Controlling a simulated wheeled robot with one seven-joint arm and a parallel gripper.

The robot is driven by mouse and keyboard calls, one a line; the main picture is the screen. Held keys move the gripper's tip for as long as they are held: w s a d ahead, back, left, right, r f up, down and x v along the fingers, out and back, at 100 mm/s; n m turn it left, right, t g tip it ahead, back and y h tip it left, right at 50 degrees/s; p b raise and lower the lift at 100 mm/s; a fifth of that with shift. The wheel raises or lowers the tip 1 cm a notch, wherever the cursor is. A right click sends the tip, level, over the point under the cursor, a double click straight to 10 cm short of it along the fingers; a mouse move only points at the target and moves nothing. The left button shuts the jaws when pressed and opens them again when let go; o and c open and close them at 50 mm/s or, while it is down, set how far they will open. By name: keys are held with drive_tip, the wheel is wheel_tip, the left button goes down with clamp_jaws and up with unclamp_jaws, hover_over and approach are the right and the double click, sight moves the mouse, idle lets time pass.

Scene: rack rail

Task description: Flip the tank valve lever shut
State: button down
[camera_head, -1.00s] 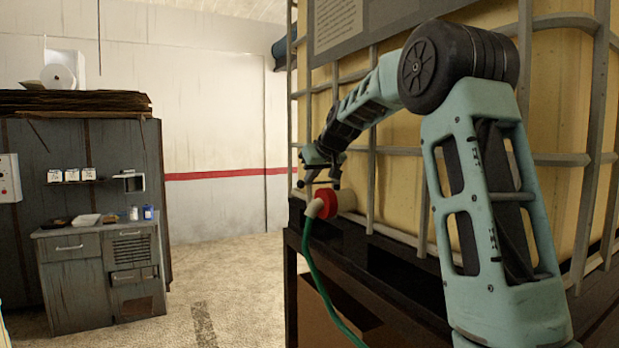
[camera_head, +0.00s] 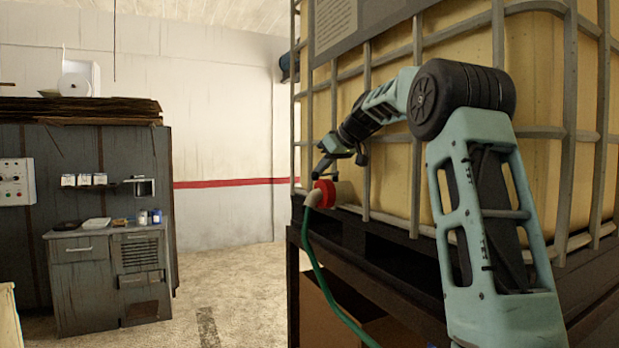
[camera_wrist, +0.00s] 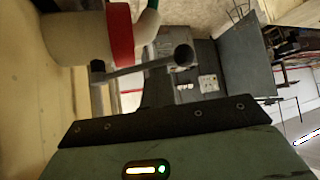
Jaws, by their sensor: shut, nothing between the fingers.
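The tank's outlet valve, with a red ring (camera_head: 325,194) and a pale elbow, sticks out low on the yellowish caged tank (camera_head: 392,185). The ring also shows at the top of the wrist view (camera_wrist: 120,32). My gripper (camera_head: 322,168) is at the valve, just above the ring in the head view, and is shut with nothing held. In the wrist view a grey bar with rounded ends (camera_wrist: 140,67) lies beside the ring, in front of my gripper's dark base. I cannot tell whether it is the lever or gripper parts, nor whether anything touches.
A green hose (camera_head: 318,265) hangs from the elbow to the lower right. The tank stands on a dark frame (camera_head: 293,280). A grey cabinet (camera_head: 85,285) with small items on top stands at the left. The floor between (camera_head: 235,285) is clear.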

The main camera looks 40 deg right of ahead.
drive_tip(key=shift+s+d+b, duration=0.3)
drive_tip(key=shift+s+b, duration=0.2)
drive_tip(key=shift+s, duration=0.1)
drive_tip(key=shift+s+d+b, duration=0.3)
drive_tip(key=shift+s+b, duration=0.15)
drive_tip(key=shift+s, duration=0.1)
wheel_tip(320, 180, up, 10)
drive_tip(key=p, duration=0.1)
idle(0.5)
idle(0.5)
